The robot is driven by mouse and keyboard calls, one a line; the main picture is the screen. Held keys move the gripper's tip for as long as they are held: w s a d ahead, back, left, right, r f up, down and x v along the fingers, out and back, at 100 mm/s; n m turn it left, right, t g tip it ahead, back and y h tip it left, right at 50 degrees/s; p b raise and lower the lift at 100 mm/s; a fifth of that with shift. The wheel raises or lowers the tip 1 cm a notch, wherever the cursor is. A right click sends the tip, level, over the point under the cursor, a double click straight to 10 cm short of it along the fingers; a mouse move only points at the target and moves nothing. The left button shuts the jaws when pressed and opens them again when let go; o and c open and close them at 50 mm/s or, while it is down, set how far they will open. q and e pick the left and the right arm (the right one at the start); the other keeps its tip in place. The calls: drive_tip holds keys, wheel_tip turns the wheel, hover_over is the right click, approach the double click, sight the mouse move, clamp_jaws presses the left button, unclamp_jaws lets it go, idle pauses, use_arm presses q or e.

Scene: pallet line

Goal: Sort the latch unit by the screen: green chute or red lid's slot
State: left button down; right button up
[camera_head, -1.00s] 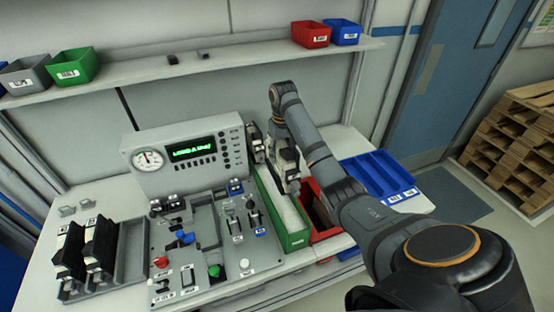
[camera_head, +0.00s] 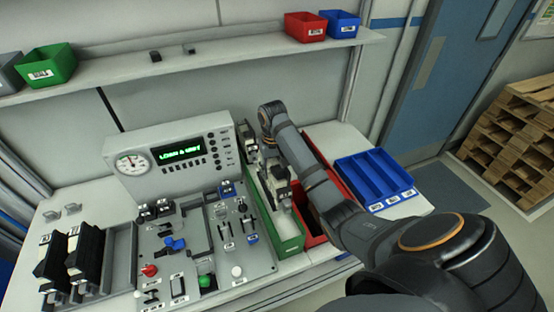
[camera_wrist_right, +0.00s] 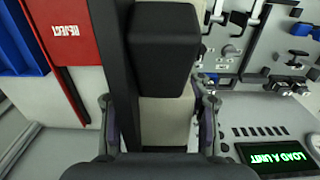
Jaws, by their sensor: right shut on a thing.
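My right gripper (camera_head: 272,172) is low over the green chute (camera_head: 291,244), just left of the red reject box (camera_head: 317,240). In the right wrist view, my right gripper (camera_wrist_right: 158,118) is shut on a latch unit with a black block (camera_wrist_right: 163,50) and a pale part below it. In the head view the held unit is small and partly hidden by my arm; I cannot tell whether it touches the chute. The screen (camera_head: 180,153) shows green text, readable as LOAD A UNIT on the screen (camera_wrist_right: 276,158) in the wrist view. My left gripper is not in view.
Black units stand in a grey rack (camera_head: 119,265) at left. The test panel (camera_head: 248,259) with levers and buttons lies left of the chute. A blue divided tray (camera_head: 354,178) is right of the red box. A shelf (camera_head: 235,57) with bins runs above.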

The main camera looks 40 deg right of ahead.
drive_tip(key=f, duration=0.4)
drive_tip(key=shift+w+d, duration=0.1)
drive_tip(key=shift+d, duration=0.1)
drive_tip(key=shift+s+a+f, duration=0.1)
drive_tip(key=shift+f, duration=0.4)
drive_tip(key=shift+s+a+f, duration=0.1)
drive_tip(key=shift+f, duration=0.35)
use_arm(q)
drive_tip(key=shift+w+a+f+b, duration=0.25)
drive_tip(key=shift+b, duration=0.05)
use_arm(e)
drive_tip(key=shift+w+d+f, duration=0.1)
drive_tip(key=shift+w+f, duration=0.05)
drive_tip(key=shift+f, duration=0.1)
drive_tip(key=shift+r, duration=0.1)
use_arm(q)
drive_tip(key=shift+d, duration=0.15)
use_arm(e)
drive_tip(key=o, duration=1.5)
drive_tip(key=shift+o, duration=0.2)
